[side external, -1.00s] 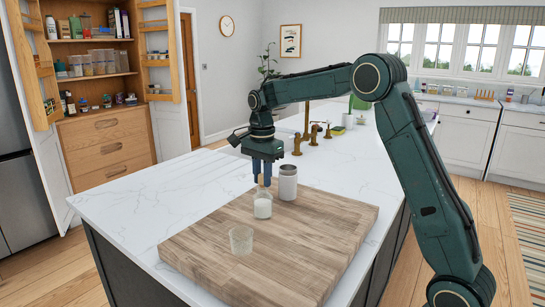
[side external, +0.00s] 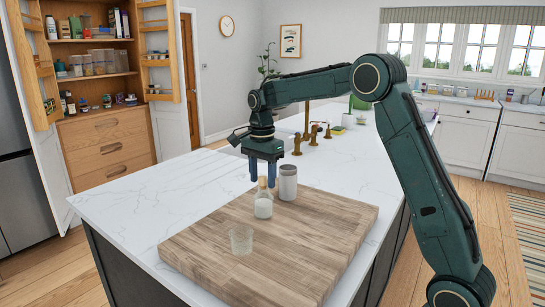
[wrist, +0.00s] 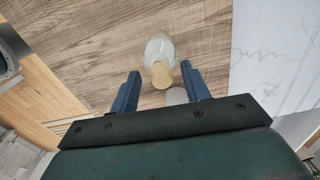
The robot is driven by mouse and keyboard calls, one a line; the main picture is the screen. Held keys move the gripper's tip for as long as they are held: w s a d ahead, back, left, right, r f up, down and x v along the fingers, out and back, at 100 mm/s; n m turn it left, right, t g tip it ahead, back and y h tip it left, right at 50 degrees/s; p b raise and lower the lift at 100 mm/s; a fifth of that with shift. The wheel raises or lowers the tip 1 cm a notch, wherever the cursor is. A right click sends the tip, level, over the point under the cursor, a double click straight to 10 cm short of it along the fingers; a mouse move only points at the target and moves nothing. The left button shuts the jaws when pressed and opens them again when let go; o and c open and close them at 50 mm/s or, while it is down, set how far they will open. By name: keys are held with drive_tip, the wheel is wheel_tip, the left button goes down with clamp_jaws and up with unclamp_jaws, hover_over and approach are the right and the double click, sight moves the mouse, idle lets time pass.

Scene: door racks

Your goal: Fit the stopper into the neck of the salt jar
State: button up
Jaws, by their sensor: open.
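The salt jar (side external: 263,208), clear glass with white salt inside, stands upright on the wooden board. The tan stopper (side external: 263,182) sits at the top of its neck, upright and in line with it; how deep it sits I cannot tell. In the wrist view the stopper (wrist: 162,76) shows at the end of the glass jar (wrist: 158,50). My gripper (side external: 264,184) is above the jar, its blue fingers apart on either side of the stopper. In the wrist view my gripper (wrist: 160,86) shows gaps on both sides of the stopper, touching neither side.
A grey canister (side external: 288,185) stands close behind and right of the jar. An empty glass (side external: 241,241) stands nearer the camera on the wooden board (side external: 310,250). The board's right part is clear. The white marble counter (side external: 145,205) to the left is free.

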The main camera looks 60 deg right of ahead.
sight(263, 177)
wheel_tip(263, 177, up, 13)
drive_tip(key=shift+r, duration=0.2)
idle(0.5)
idle(0.5)
drive_tip(key=s+a+r+n+t, duration=0.1)
drive_tip(key=s+a+n+t, duration=0.1)
drive_tip(key=s+a+n, duration=0.45)
drive_tip(key=s+a+r+n+t, duration=0.1)
drive_tip(key=s+a+n, duration=0.15)
drive_tip(key=s, duration=0.65)
drive_tip(key=s+a+f+n+t, duration=0.2)
drive_tip(key=s+f+n, duration=0.7)
drive_tip(key=s, duration=0.6)
drive_tip(key=shift+s+a+f+n+t, duration=0.15)
drive_tip(key=shift+a+f+n+t, duration=0.15)
drive_tip(key=shift+a+f, duration=0.4)
